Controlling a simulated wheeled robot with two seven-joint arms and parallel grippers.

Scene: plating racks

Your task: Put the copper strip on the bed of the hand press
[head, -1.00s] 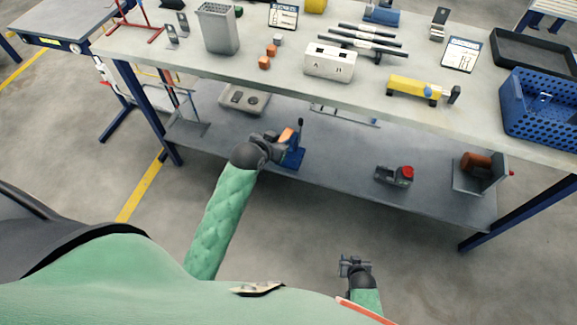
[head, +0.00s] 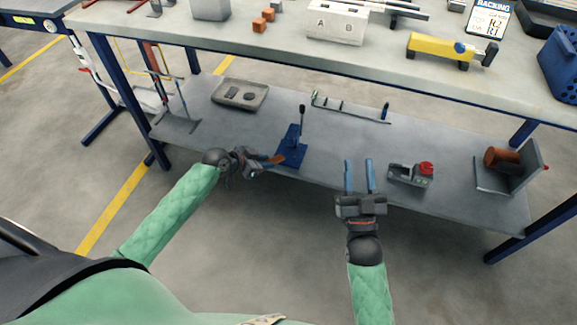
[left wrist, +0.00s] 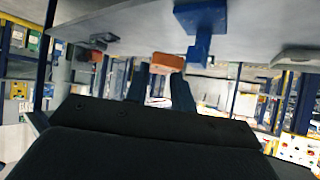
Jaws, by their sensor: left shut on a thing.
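The copper strip (head: 276,159) is orange-brown and held in the fingertips of my left gripper (head: 264,162). The left wrist view shows the strip (left wrist: 167,62) between the two blue fingers. The hand press (head: 292,147) is blue with an upright dark lever, and stands on the lower shelf. The strip's end is close to the left side of the press in the head view; I cannot tell whether they touch. The press also shows in the left wrist view (left wrist: 202,22). My right gripper (head: 360,163) is open and empty at the shelf's front edge.
The lower shelf (head: 240,128) also carries a grey tray (head: 240,93), a thin rail with pegs (head: 350,108), a device with a red button (head: 411,174) and a bracket with a copper roll (head: 508,165). The tabletop (head: 280,48) overhangs the shelf's back.

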